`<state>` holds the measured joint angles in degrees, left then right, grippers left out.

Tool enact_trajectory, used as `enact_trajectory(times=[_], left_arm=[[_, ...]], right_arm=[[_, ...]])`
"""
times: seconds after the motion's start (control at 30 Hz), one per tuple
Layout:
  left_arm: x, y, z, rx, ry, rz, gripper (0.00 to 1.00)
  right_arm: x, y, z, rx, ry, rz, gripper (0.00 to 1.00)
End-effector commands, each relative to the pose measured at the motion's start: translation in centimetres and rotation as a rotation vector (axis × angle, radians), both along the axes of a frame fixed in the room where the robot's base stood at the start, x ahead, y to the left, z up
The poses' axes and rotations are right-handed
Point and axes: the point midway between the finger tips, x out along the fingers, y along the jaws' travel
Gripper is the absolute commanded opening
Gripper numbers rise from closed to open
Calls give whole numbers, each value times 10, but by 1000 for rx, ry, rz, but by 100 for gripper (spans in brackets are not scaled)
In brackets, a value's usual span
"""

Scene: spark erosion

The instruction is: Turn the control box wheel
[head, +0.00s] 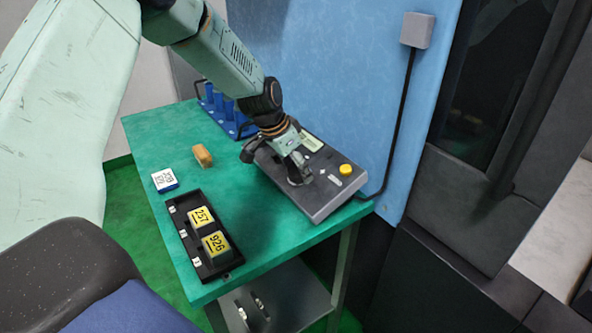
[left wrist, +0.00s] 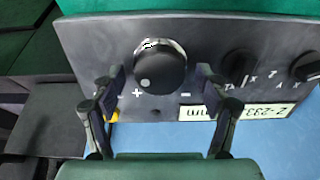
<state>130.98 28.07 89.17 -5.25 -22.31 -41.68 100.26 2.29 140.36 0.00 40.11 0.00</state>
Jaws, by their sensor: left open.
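The grey control box (head: 318,208) lies on the green table, and its top fills much of the left wrist view (left wrist: 215,35). Its wheel (left wrist: 160,70) is a round black knob with a pale dot, with plus and minus marks below it in the left wrist view. My left gripper (head: 297,170) is over the box and hides most of the wheel in the head view. In the left wrist view its open fingers (left wrist: 160,80) stand on either side of the wheel, with visible gaps. I cannot tell how far above the box the fingertips are. My right gripper is not in view.
A blue panel (head: 345,80) stands behind.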

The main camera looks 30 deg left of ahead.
Motion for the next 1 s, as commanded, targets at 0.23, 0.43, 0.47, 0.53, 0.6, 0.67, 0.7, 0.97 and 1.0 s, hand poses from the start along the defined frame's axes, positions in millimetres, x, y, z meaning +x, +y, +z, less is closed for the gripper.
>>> enact_trajectory(times=[0.23,0.43,0.47,0.53,0.6,0.67,0.7,0.97,1.0], left_arm=[[2,0,-3,-1,-1,1,75],[2,-1,-3,-1,-1,1,64],[2,-1,-3,-1,-1,2,62],[1,0,-3,-1,-1,2,56],[1,0,-3,-1,-1,2,50],[1,0,-3,-1,-1,2,45],[1,0,-3,-1,-1,2,42],[1,0,-3,-2,1,1,20],[1,0,-3,-2,1,1,20]], right_arm=[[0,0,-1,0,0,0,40],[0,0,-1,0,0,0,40],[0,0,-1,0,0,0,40],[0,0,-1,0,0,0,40],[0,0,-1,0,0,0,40],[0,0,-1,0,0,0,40],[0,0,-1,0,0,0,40],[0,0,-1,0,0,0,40],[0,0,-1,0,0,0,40]])
